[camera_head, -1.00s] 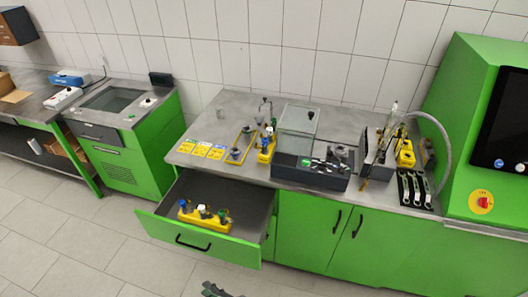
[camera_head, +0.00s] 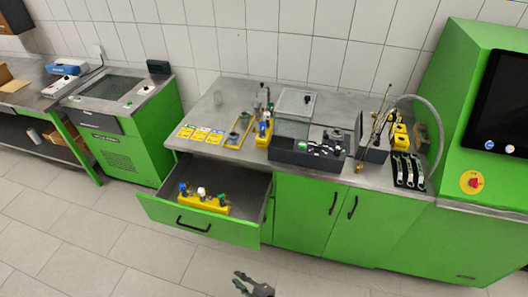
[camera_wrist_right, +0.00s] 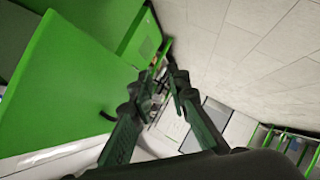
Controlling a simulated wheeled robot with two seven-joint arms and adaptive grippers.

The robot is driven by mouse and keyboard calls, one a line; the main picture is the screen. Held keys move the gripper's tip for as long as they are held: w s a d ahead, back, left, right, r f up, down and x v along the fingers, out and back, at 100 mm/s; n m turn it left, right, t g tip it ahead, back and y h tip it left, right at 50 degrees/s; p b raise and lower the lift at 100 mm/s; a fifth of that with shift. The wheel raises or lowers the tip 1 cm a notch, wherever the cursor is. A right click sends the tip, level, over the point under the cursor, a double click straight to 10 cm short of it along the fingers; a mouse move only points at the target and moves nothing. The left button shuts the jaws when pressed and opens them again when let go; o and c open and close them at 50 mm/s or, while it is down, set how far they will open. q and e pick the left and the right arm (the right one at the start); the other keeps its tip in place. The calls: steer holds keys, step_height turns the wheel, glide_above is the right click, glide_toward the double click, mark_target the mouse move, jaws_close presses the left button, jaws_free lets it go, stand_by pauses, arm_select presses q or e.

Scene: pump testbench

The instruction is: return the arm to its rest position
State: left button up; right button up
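My right gripper (camera_head: 240,284) shows at the bottom edge of the head view, over the floor and in front of the open drawer, well clear of the bench. In the right wrist view its two dark fingers (camera_wrist_right: 158,82) are spread with a gap between the tips and nothing held. Most of the right arm lies outside the head view. My left gripper and arm are not in view.
The green bench has an open drawer (camera_head: 159,211) holding a yellow rack (camera_head: 205,203) with several items. A dark tray (camera_head: 283,156) and tools stand on the worktop (camera_head: 203,118). The tiled floor (camera_head: 110,250) in front is clear.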

steer(key=s+d+f+m+g+h, duration=0.1)
steer(key=d+f+m+h, duration=0.15)
steer(key=d+f, duration=0.6)
steer(key=s+d+f+m+h, duration=0.2)
steer(key=d+f+m, duration=0.1)
steer(key=d+f, duration=0.55)
steer(key=s+d+f+m+g+h, duration=0.2)
steer(key=s+d+f+m, duration=0.2)
steer(key=s+d+f, duration=0.6)
steer(key=s+d+f+m+g+h, duration=0.1)
steer(key=s+d+f, duration=0.3)
steer(key=s, duration=0.5)
steer(key=s+d+f+m+g+h, duration=0.1)
steer(key=s+d+f+m+g, duration=0.1)
steer(key=s+d, duration=0.5)
steer(key=s+d+f+m+g+h, duration=0.1)
steer(key=s+d+f+m, duration=0.3)
steer(key=s, duration=0.8)
steer(key=shift+s+d+f+m+g, duration=0.4)
steer(key=shift+d+f+g, duration=0.2)
steer(key=shift+d+f, duration=0.3)
